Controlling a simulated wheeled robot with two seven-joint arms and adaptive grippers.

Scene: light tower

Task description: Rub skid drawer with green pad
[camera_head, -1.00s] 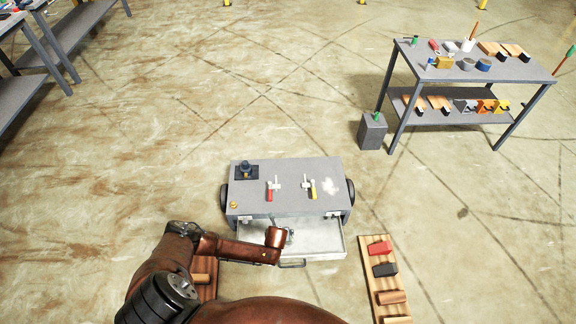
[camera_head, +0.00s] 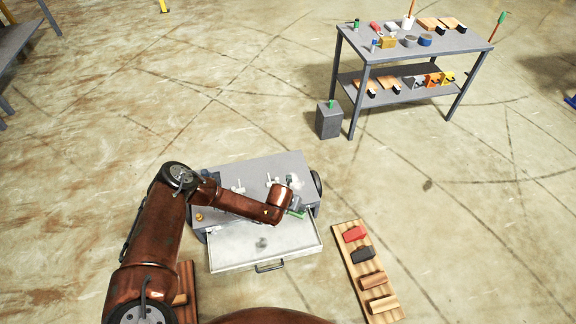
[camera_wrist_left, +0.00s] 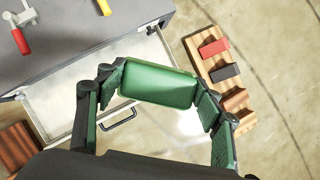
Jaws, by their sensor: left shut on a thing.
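The skid is a low grey cart (camera_head: 247,170) with its drawer (camera_head: 236,258) pulled out at the front. The pale drawer floor shows a dark grey smudge (camera_head: 262,243) near its middle. My left gripper (camera_head: 294,207) is over the right rear part of the drawer and hides some of the cart's front. In the left wrist view, the left gripper (camera_wrist_left: 156,92) is shut on the green pad (camera_wrist_left: 158,84), with a finger at each end. The drawer also shows below it there (camera_wrist_left: 60,92). I cannot tell whether the pad touches the drawer. My right gripper is not in view.
A wooden rack (camera_head: 349,250) with red, dark and wooden blocks lies on the floor right of the drawer. Clamps with red and yellow handles sit on the cart top. A workbench (camera_head: 420,47) and grey bin (camera_head: 329,121) stand farther back. Open floor lies between.

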